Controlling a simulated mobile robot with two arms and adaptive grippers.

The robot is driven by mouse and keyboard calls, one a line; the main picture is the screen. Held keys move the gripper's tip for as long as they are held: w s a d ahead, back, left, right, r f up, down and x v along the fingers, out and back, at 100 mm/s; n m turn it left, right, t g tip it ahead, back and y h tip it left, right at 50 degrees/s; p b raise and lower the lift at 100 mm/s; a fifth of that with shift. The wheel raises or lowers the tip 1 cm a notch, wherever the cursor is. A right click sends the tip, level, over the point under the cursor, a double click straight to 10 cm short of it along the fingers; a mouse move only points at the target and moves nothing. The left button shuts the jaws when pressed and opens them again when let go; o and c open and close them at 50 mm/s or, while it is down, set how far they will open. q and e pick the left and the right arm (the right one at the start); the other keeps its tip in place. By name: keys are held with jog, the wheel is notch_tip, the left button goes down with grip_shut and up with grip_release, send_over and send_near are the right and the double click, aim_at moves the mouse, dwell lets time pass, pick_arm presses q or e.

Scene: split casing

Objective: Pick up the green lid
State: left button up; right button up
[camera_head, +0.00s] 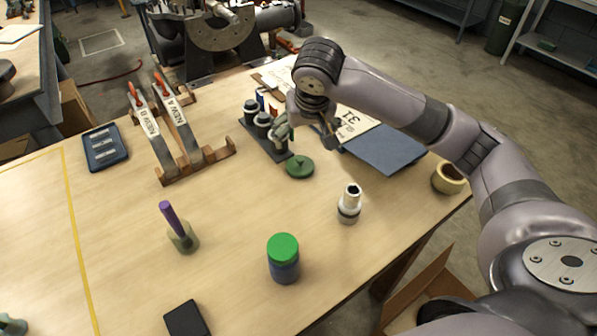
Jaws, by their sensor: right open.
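A dark green round lid (299,167) with a small raised knob lies flat on the wooden table (235,215), near the middle. A jar (284,269) nearer the front has a bright green cap (283,247) on it. My right gripper (307,138) is open, pointing down just behind and above the dark green lid. It appears apart from the lid, with nothing seen between its fingers. My left gripper is not in view.
A rack of dark cylinders (264,125) stands close behind and left of the gripper. A blue sheet (385,148) lies to the right. A silver socket (349,204), a tape roll (448,178) and a purple-handled tool (180,228) stand around.

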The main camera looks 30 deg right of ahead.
aim_at(301, 161)
jog(key=p+x, duration=0.2)
jog(key=x, duration=1)
jog(key=shift+w+f, duration=0.1)
jog(key=shift+f, duration=0.1)
jog(key=p+x, duration=0.2)
jog(key=x, duration=0.2)
jog(key=shift+w+d+f, duration=0.15)
jog(key=shift+f, duration=0.15)
jog(key=shift+w+f, duration=0.1)
jog(key=shift+f, duration=0.2)
jog(key=shift+c, duration=0.5)
jog(key=shift+r, duration=0.1)
jog(key=c, duration=0.8)
